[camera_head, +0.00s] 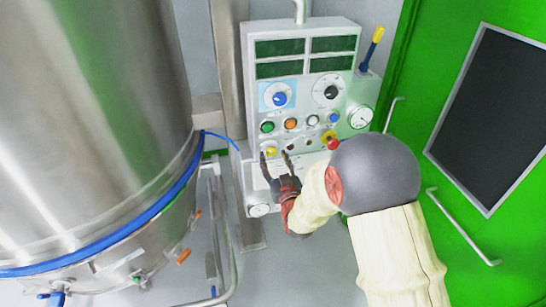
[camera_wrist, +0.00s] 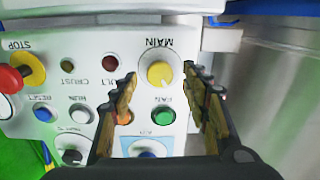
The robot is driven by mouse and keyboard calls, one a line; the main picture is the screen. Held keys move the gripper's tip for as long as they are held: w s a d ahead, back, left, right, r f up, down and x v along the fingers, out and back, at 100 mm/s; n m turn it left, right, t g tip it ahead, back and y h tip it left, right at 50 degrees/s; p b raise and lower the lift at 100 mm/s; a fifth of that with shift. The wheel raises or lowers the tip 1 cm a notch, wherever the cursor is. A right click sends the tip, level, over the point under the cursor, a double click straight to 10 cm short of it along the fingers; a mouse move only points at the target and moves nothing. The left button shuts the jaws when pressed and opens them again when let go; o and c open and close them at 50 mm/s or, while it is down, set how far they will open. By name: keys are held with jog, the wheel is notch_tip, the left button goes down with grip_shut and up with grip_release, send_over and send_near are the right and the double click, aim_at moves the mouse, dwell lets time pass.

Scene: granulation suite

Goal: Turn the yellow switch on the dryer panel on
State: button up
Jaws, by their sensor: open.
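The dryer panel (camera_head: 348,34) is a pale box with green displays, knobs, coloured buttons and gauges. The yellow switch (camera_head: 271,151) is a small round knob at its lower left. In the wrist view the yellow switch (camera_wrist: 160,75) sits beside the upside-down label MAIN, with a pale mark on its face. My gripper (camera_head: 275,156) is open at the panel, its fingertips near the switch. In the wrist view my gripper (camera_wrist: 160,78) has one finger on either side of the switch, with gaps showing. Contact in depth is unclear.
A red stop button with a yellow collar (camera_head: 331,140) lies right of the switch. Green (camera_head: 267,127) and orange (camera_head: 291,124) buttons are close above it. A large steel vessel (camera_head: 110,90) stands left, a green door (camera_head: 425,100) right.

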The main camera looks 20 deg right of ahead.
jog(key=shift+w, duration=0.9)
jog(key=shift+c, duration=1.4)
jog(key=c, duration=0.8)
jog(key=shift+c, duration=0.4)
